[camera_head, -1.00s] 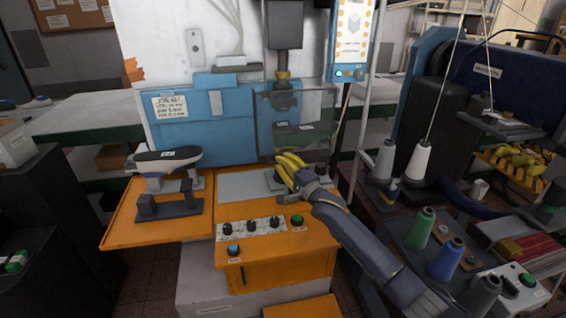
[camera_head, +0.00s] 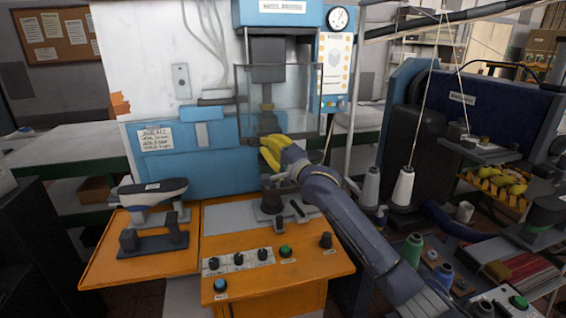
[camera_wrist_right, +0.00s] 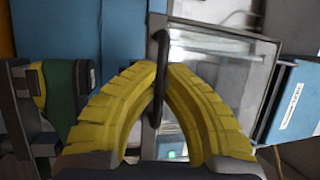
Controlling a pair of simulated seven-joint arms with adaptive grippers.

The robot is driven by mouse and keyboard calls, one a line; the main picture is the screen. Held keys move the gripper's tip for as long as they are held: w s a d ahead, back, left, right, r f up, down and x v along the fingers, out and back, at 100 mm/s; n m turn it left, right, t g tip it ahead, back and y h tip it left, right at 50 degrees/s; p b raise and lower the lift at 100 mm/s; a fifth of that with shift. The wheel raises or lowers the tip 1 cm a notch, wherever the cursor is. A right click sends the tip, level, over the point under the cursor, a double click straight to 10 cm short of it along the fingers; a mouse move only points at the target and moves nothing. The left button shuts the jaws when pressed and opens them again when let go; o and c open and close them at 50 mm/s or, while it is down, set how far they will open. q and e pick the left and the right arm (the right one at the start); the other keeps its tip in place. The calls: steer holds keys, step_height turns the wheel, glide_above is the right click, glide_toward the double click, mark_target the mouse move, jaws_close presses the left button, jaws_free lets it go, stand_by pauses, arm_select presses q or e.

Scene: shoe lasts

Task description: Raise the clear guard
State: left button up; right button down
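The clear guard (camera_head: 300,98) is a transparent framed panel in front of the press head (camera_head: 267,118). It stands raised, with open space between its lower edge and the orange bench. My right gripper (camera_head: 268,152), with yellow fingers, is at the guard's lower edge. In the right wrist view its fingertips (camera_wrist_right: 165,72) are closed around the guard's dark bar handle (camera_wrist_right: 158,105), and the clear pane (camera_wrist_right: 220,75) shows beside it. The handle is hidden by the fingers in the head view. My left gripper is out of view.
A shoe last (camera_head: 152,190) sits on a stand at the bench's left. The orange bench (camera_head: 300,270) carries knobs and buttons along its front. A control panel (camera_head: 336,65) hangs right of the guard. Thread spools (camera_head: 403,187) stand farther right.

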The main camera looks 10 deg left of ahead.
steer(key=shift+r, duration=1)
steer(key=c, duration=1.5)
jaws_free()
steer(key=shift+f, duration=0.1)
steer(key=v, duration=1.2)
